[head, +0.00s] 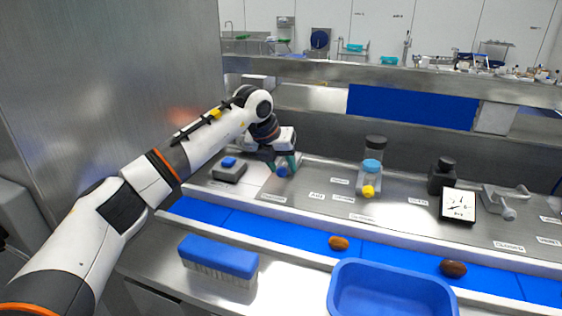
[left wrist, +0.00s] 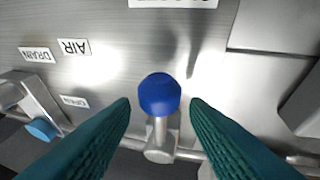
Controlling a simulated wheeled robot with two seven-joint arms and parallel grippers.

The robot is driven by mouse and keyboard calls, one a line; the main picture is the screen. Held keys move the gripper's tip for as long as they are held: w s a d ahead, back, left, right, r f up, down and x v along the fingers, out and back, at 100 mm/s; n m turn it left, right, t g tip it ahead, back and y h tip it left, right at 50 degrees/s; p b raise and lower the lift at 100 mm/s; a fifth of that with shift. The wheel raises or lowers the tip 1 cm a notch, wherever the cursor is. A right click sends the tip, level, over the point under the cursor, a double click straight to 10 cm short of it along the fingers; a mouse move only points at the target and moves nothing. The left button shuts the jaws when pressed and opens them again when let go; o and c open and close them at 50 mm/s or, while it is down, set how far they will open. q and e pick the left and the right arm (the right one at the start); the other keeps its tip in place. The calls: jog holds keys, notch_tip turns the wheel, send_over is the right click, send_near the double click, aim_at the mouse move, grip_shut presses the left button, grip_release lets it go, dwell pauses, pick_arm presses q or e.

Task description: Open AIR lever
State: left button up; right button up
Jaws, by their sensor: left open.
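A lever with a round dark blue knob (left wrist: 160,94) on a metal stem stands in the left wrist view, near an upside-down AIR label (left wrist: 74,47). In the head view the blue knob (head: 282,171) shows low between the fingertips. My left gripper (head: 282,165) is open, its green fingers pointing down over the panel. In the left wrist view the fingers (left wrist: 160,108) lie on either side of the knob with a gap on both sides. My right gripper is not in view.
A second lever with a lighter blue knob (left wrist: 40,130) stands beside the DRAIN label (left wrist: 35,54).

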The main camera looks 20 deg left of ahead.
pick_arm(q)
grip_shut()
jog(key=shift+w+d, duration=0.1)
dwell(0.3)
